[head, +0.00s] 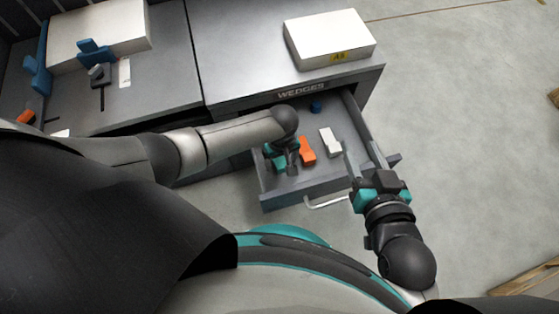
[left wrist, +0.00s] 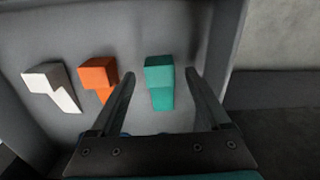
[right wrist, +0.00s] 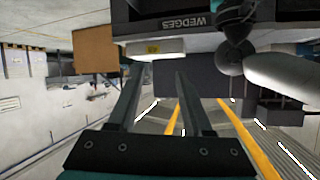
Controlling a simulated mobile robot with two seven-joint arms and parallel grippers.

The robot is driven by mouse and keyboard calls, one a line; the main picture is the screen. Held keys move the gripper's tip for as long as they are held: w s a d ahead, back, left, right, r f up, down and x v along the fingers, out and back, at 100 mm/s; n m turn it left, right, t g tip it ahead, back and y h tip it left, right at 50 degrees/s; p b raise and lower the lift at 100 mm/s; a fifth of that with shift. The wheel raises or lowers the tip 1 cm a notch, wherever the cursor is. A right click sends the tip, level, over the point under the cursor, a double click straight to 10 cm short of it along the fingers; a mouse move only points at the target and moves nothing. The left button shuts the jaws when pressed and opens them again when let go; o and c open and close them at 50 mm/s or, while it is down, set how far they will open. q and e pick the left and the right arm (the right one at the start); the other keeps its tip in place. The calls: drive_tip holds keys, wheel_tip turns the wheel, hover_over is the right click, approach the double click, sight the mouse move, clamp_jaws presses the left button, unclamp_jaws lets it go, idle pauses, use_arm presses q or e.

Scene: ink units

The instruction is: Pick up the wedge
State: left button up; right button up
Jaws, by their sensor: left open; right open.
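An open drawer (head: 225,190) marked WEDGES holds a white wedge (head: 330,142), an orange wedge (head: 307,150) and a teal wedge (head: 279,163). A small blue piece (head: 316,106) lies at the drawer's back. My left gripper (left wrist: 161,73) is open and empty above the drawer. In the left wrist view the teal wedge (left wrist: 160,82) shows between its two fingers, with the orange wedge (left wrist: 98,78) and white wedge (left wrist: 52,86) to the left. In the head view my left arm partly hides the teal wedge. My right gripper (head: 364,160) is open and empty by the drawer's right front corner.
A white box (head: 330,40) with a yellow label sits on the cabinet top above the drawer. Another white box (head: 100,28) and blue fixtures (head: 95,52) stand on the bench at the left. The drawer walls stand close around the wedges.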

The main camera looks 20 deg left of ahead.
use_arm(q)
drive_tip(key=shift+f+b, duration=0.4)
drive_tip(key=shift+f, duration=0.35)
use_arm(e)
drive_tip(key=shift+s+a+r+t+y, duration=0.2)
drive_tip(key=shift+a+r+t+y, duration=0.3)
drive_tip(key=shift+a+r+t, duration=0.4)
use_arm(q)
drive_tip(key=shift+c, duration=0.2)
use_arm(e)
drive_tip(key=shift+d+f, duration=0.1)
drive_tip(key=shift+f, duration=0.15)
use_arm(q)
clamp_jaws()
